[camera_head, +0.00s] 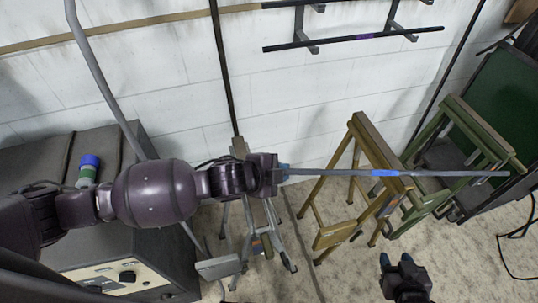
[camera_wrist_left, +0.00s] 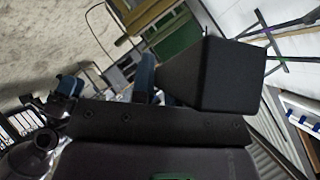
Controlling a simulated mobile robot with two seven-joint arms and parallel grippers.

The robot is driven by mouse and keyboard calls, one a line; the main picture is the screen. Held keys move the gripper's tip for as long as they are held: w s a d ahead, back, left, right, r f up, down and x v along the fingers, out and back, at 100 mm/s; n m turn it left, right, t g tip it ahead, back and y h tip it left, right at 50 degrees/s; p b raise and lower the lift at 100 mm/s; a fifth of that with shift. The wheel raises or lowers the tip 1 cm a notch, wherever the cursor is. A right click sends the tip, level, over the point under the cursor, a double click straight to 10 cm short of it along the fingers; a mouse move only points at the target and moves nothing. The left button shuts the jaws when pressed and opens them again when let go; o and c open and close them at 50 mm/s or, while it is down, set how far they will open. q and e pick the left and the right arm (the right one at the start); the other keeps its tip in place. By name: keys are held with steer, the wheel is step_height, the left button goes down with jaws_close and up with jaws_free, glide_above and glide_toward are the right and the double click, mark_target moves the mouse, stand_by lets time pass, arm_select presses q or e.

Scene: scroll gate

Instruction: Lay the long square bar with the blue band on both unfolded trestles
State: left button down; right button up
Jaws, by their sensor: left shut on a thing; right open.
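A long, thin grey square bar with a blue band (camera_head: 383,173) extends level across the head view. My left gripper (camera_head: 281,174) is shut on its left end. The bar passes across the yellow-brown trestle (camera_head: 372,140) and the green trestle (camera_head: 470,125), both standing with legs spread. I cannot tell whether it touches either top. A grey trestle (camera_head: 262,222) stands below my left gripper, partly hidden by my arm. My right gripper (camera_head: 404,268) is open and empty, below the yellow-brown trestle in the picture. In the left wrist view a dark block hides much of the scene.
A wall rack at the top holds a dark bar with a purple band (camera_head: 362,37). A grey cabinet (camera_head: 125,255) with a blue-capped bottle (camera_head: 88,168) stands at the left. A dark green panel (camera_head: 505,95) is at the right. Speckled floor is clear at the lower right, except a black cable.

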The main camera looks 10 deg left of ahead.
arm_select(q)
steer(key=a+f+n+g, duration=0.1)
steer(key=a+f+n, duration=0.1)
steer(key=w+a+f+n+g, duration=0.1)
steer(key=a+f+n+g, duration=0.1)
steer(key=a+f, duration=0.1)
steer(key=w+a+f+n+g, duration=0.1)
steer(key=a+f+n, duration=0.1)
steer(key=a, duration=0.1)
steer(key=shift+w+f+g, duration=0.1)
steer(key=shift+f+g, duration=0.2)
steer(key=shift+w+a+f+n, duration=0.2)
steer(key=shift+a+n, duration=0.2)
steer(key=shift+a, duration=0.25)
steer(key=shift+s+f+b, duration=0.1)
steer(key=shift+f+b, duration=0.85)
steer(key=shift+f, duration=0.1)
steer(key=shift+f+b, duration=0.7)
steer(key=shift+f, duration=0.55)
arm_select(e)
steer(key=f, duration=0.3)
steer(key=shift+w+a, duration=0.15)
steer(key=shift+w, duration=0.2)
